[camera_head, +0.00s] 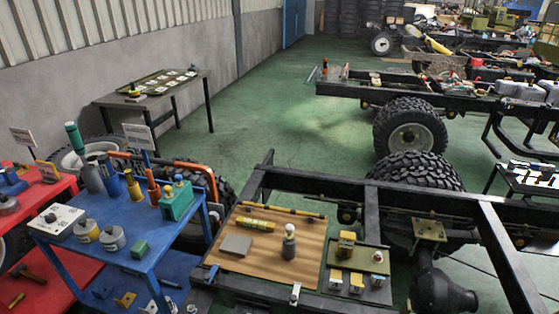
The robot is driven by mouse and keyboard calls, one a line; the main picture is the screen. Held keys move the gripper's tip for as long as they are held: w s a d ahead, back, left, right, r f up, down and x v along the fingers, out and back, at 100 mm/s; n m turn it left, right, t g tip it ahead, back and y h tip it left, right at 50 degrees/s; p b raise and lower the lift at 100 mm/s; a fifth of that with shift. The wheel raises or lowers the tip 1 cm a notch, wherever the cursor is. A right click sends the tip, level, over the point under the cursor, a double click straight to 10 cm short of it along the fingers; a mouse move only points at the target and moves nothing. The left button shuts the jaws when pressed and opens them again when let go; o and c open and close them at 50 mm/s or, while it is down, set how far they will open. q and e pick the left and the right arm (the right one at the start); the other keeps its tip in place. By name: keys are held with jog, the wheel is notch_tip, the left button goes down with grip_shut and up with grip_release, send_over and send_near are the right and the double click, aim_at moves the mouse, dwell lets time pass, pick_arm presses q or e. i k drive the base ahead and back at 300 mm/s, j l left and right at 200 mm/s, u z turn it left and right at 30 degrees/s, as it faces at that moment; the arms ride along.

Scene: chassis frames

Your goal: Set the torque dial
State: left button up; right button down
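No part is plainly marked as the torque dial. A white box with a dark knob (56,221) sits on the left front corner of the blue table (127,238); the knob's setting is too small to read. On the wooden board (262,268) on the chassis lie a yellow tube-like tool (256,225) and a long thin black-and-yellow tool (281,211). A grey bottle with a white top (289,242) stands upright there, with a flat grey block (236,246) to its left. Neither of my grippers shows in the head view.
A green tray (358,258) lies right of the board. Black chassis rails (505,260) border the right side. Green floor (290,110) is clear behind.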

aim_at(51, 218)
jog(key=u, duration=1.5)
jog(key=i+j, duration=0.15)
jog(key=i, duration=0.25)
jog(key=i+j, duration=0.15)
jog(key=i, duration=0.25)
